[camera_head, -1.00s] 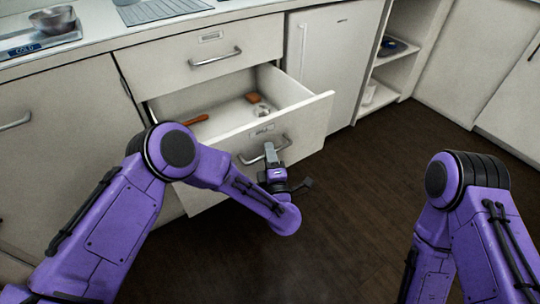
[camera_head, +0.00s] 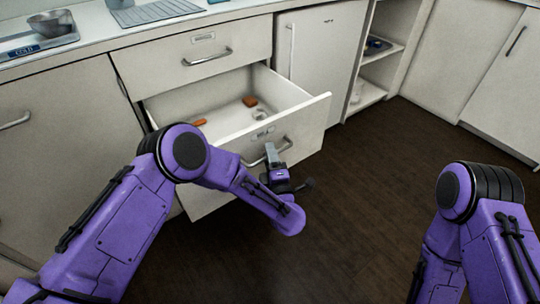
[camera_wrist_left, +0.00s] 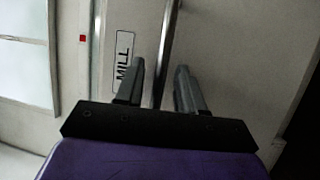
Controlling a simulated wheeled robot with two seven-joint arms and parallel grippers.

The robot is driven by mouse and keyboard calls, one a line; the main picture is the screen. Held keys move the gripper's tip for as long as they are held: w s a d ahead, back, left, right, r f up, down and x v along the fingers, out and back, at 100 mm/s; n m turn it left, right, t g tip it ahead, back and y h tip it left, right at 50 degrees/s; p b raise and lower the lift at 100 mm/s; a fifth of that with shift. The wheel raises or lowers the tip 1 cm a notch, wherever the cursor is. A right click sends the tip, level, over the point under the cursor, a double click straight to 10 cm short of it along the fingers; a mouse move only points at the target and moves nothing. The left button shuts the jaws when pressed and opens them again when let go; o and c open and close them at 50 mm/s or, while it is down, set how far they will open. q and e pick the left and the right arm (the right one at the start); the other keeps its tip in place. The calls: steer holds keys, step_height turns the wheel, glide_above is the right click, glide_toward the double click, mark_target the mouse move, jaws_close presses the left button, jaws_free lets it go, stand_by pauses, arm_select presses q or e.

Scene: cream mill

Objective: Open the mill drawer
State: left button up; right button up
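The mill drawer (camera_head: 298,132) is the lower drawer, pulled well out from the cabinet with its inside showing. Its metal bar handle (camera_head: 287,147) is on the front. My left gripper (camera_head: 271,154) is at this handle. In the left wrist view, the fingers (camera_wrist_left: 160,86) stand on either side of the handle bar (camera_wrist_left: 167,40), fairly close together; the exact contact is hard to see. A "MILL" label (camera_wrist_left: 124,55) is on the drawer front beside the bar. My right gripper is out of view.
An orange block (camera_head: 250,101), a brown-orange piece (camera_head: 199,122) and a small pale round thing (camera_head: 260,113) lie in the drawer. A shut drawer (camera_head: 170,67) is above. A white fridge-like door (camera_head: 322,60) stands to the right. The dark floor (camera_head: 370,170) in front is clear.

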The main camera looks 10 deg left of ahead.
arm_select(q)
steer(key=shift+d, duration=0.1)
steer(key=shift+s+d, duration=0.1)
steer(key=shift+s, duration=0.05)
steer(key=v, duration=1)
steer(key=shift+p, duration=0.4)
steer(key=shift+s, duration=0.1)
